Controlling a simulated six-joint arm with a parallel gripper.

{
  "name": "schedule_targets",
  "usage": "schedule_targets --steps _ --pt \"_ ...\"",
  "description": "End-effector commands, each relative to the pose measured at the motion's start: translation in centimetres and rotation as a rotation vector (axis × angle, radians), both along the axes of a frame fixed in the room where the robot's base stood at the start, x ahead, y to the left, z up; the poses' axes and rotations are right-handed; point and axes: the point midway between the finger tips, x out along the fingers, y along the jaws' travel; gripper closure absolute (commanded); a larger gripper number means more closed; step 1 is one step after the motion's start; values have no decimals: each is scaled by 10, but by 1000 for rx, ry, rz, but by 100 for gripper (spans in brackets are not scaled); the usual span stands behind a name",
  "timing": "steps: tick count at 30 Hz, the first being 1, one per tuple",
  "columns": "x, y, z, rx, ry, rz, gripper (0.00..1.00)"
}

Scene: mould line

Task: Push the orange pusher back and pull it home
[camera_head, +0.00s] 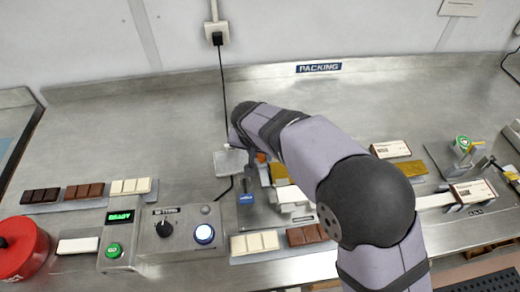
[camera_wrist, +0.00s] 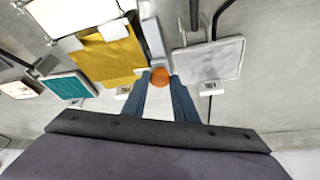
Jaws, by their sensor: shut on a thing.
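The orange pusher (camera_wrist: 160,76) shows as a round knob in the wrist view, between the tips of my gripper (camera_wrist: 161,84). My gripper is shut on it. In the head view only a small bit of the orange pusher (camera_head: 261,157) shows beside my wrist; the rest is hidden by my arm. A gold sheet (camera_wrist: 108,56) lies left of the knob in the wrist view. A pale square plate (camera_wrist: 208,60) lies to its right, and it also shows in the head view (camera_head: 230,162).
A control box with a green READY display (camera_head: 120,216) and a box with a dial and a lit button (camera_head: 180,230) stand at front left. Chocolate bars (camera_head: 82,191) lie on trays nearby. A red round container (camera_head: 20,248) is at far left. The back of the bench is clear.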

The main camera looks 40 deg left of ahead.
Motion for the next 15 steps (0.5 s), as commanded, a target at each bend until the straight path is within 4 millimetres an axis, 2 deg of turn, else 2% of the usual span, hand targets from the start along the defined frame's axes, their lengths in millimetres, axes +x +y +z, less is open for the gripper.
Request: schedule_targets --steps 9,15 --pt "-35 -34 -1 6 -2 2 100" --pt "-43 -43 0 4 -3 2 100"
